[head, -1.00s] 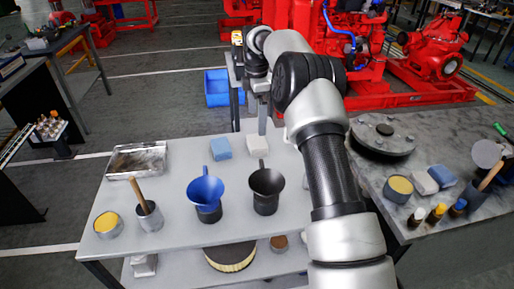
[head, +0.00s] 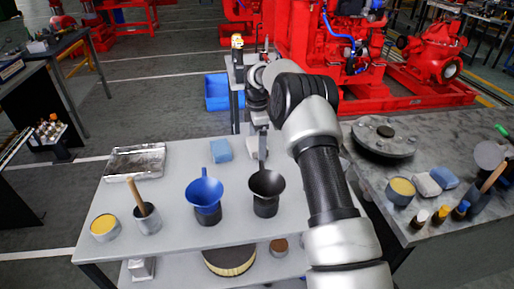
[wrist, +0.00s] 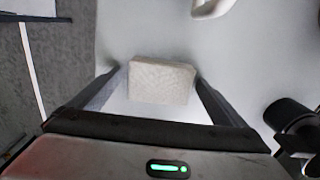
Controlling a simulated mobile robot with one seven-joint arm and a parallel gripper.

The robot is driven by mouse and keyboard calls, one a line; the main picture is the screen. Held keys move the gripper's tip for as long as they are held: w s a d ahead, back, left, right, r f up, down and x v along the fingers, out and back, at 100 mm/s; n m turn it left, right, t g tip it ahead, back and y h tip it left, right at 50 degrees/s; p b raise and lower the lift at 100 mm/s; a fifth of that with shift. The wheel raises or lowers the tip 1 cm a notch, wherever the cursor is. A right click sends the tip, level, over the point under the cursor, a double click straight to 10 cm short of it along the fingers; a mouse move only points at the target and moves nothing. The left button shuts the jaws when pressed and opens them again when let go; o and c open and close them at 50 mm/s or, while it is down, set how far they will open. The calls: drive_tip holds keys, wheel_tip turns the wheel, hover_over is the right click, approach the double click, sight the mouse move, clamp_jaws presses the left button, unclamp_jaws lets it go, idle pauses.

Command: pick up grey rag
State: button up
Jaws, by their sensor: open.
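A pale grey folded rag (wrist: 162,80) lies on the light grey table top (head: 170,190). In the wrist view it sits between the two fingers of my gripper (wrist: 153,74), with a small gap on each side. My gripper is open and points down at it; I cannot tell whether the fingertips touch the table. In the head view my gripper (head: 262,148) covers the rag's place, so it is hidden there. A second pale grey rag (head: 426,185) lies on the right-hand table, beside a blue one (head: 444,176).
A blue rag (head: 221,151) lies left of my gripper. A black funnel (head: 266,184) stands close in front of it, with a blue funnel (head: 204,192) further left. A metal tray (head: 135,162) is at the table's back left. A round flange (head: 384,138) is on the right table.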

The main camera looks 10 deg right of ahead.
sight(257, 143)
drive_tip(key=c, duration=1.1)
drive_tip(key=shift+r, duration=0.15)
wheel_tip(257, 143, up, 10)
drive_tip(key=shift+f+p, duration=0.1)
drive_tip(key=shift+p, duration=0.6)
